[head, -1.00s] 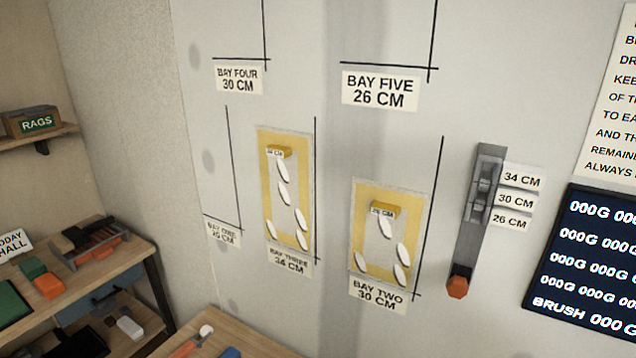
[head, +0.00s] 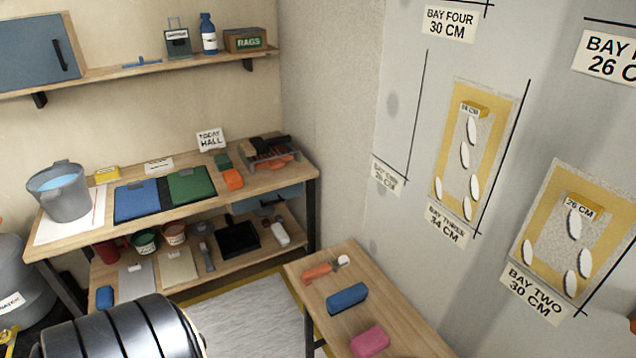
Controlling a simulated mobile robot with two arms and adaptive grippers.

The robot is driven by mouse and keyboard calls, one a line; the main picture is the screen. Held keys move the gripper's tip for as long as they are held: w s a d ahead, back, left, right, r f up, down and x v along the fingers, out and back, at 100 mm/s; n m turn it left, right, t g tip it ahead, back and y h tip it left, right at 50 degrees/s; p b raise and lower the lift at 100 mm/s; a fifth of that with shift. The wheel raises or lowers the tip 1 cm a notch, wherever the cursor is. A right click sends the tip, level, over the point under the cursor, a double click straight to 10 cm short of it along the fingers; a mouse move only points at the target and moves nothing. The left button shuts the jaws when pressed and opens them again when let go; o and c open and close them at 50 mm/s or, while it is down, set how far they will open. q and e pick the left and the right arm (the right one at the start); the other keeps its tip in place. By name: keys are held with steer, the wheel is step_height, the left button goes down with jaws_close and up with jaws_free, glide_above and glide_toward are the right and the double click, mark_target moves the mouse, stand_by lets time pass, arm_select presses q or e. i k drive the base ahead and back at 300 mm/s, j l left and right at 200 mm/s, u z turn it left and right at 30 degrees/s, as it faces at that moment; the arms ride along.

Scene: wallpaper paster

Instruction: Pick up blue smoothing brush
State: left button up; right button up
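A blue rounded block (head: 347,298), which looks like the blue smoothing brush, lies on the small wooden table (head: 400,318) at the lower middle of the head view. Its bristles cannot be made out. It lies between an orange-handled tool (head: 320,271) and a pink block (head: 370,340), apart from both. Neither of my grippers is in view.
A wooden workbench (head: 262,181) with a lower shelf stands at the left. It holds a grey bucket (head: 70,205), blue and green mats and several tools. The papered wall rises close behind the small table. A dark ribbed cylinder (head: 115,330) fills the bottom left.

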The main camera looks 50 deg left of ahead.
mark_target(344, 299)
steer(key=u, duration=1.25)
